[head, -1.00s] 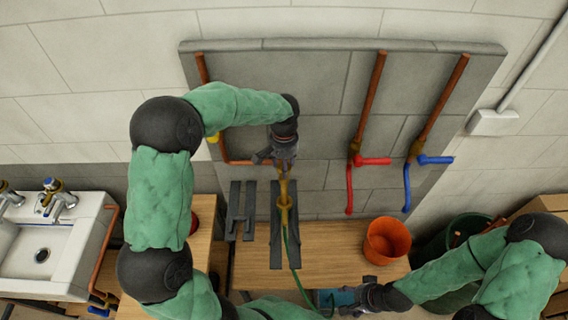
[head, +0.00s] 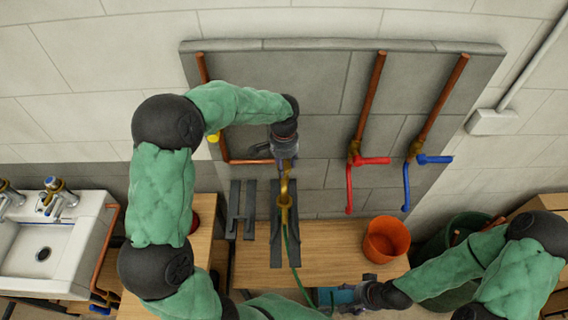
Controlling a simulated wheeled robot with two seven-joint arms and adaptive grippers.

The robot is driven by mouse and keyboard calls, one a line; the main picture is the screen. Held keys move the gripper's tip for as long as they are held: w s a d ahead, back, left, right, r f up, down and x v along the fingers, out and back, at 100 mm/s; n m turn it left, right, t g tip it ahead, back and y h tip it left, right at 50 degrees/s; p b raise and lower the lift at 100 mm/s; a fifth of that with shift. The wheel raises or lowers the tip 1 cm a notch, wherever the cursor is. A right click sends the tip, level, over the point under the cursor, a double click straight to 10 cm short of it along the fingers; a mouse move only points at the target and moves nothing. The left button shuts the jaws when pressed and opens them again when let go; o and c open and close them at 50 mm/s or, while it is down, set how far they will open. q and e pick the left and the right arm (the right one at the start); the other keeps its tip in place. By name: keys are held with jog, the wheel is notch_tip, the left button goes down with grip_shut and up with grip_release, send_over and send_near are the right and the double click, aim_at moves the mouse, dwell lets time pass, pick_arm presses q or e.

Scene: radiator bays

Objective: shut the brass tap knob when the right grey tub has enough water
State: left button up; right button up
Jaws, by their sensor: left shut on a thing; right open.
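My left gripper (head: 284,160) is at the top of the brass tap (head: 285,200) on the wall panel and is shut on its knob, which the fingers mostly hide. A green hose (head: 293,250) runs down from the tap over the bench edge. My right gripper (head: 362,290) is open at the front of the bench, beside a small blue-green thing (head: 342,296) that is partly hidden. I cannot make out a grey tub or any water level in the head view.
An orange bucket (head: 386,239) stands on the wooden bench (head: 335,250). Red (head: 372,160) and blue (head: 434,160) lever taps are on the panel to the right. A white sink (head: 50,245) is at the left, and a dark green bin (head: 440,245) is at the right.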

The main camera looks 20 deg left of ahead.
pick_arm(q)
jog(key=o, duration=1.1)
jog(key=shift+o, duration=0.2)
jog(key=shift+r, duration=0.1)
notch_tip(320, 180, up, 12)
